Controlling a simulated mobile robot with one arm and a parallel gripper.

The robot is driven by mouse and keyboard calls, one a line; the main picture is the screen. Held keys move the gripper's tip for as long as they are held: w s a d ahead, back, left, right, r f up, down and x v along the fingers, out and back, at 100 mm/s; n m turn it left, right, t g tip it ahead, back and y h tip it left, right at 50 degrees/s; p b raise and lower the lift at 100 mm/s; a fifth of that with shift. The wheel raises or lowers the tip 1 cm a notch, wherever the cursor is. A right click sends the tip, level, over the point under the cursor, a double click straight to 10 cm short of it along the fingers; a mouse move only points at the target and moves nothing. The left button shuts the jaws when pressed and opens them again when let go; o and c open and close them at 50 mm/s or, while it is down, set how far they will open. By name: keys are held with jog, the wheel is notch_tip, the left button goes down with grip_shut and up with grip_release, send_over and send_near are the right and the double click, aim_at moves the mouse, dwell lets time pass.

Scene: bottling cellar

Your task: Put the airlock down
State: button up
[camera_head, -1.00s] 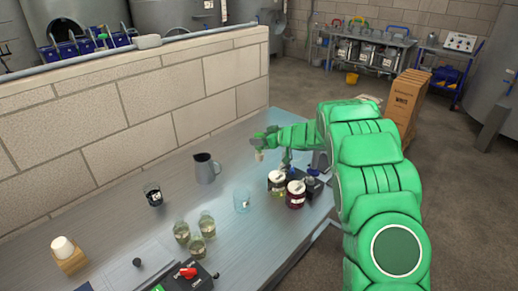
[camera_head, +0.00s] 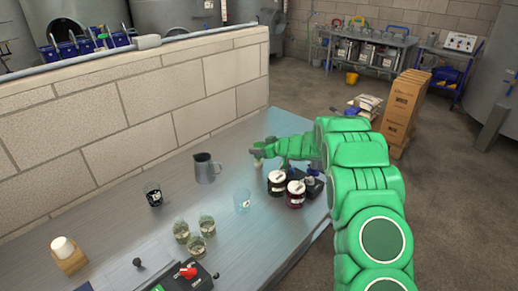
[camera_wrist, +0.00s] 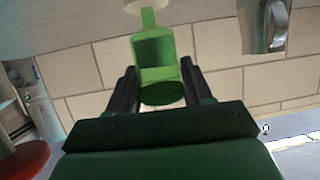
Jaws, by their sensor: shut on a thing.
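The airlock (camera_wrist: 154,48) is a translucent green piece with a narrow stem and a pale stopper at its end. My gripper (camera_wrist: 158,72) is shut on it, one finger on each side. In the wrist view the stopper end points toward the grey worktop at the top of the picture. In the head view my gripper (camera_head: 264,149) is low over the far part of the worktop (camera_head: 228,150), with the pale stopper (camera_head: 257,163) just below it. I cannot tell whether the stopper touches the worktop.
A metal jug (camera_head: 206,170) stands left of my gripper and also shows in the wrist view (camera_wrist: 262,28). Two dark jars (camera_head: 277,184) (camera_head: 295,197) stand nearer, below my arm. A bluish glass (camera_head: 242,203) and several beakers (camera_head: 207,226) are farther forward. A block wall (camera_head: 180,95) runs behind.

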jog(key=o, duration=1.3)
jog(key=shift+f, duration=0.1)
jog(key=shift+o, duration=0.2)
jog(key=shift+s+d+r, duration=0.35)
jog(key=shift+d+r, duration=0.05)
jog(key=shift+d, duration=0.05)
jog(key=v, duration=1)
jog(key=shift+s+d, duration=0.3)
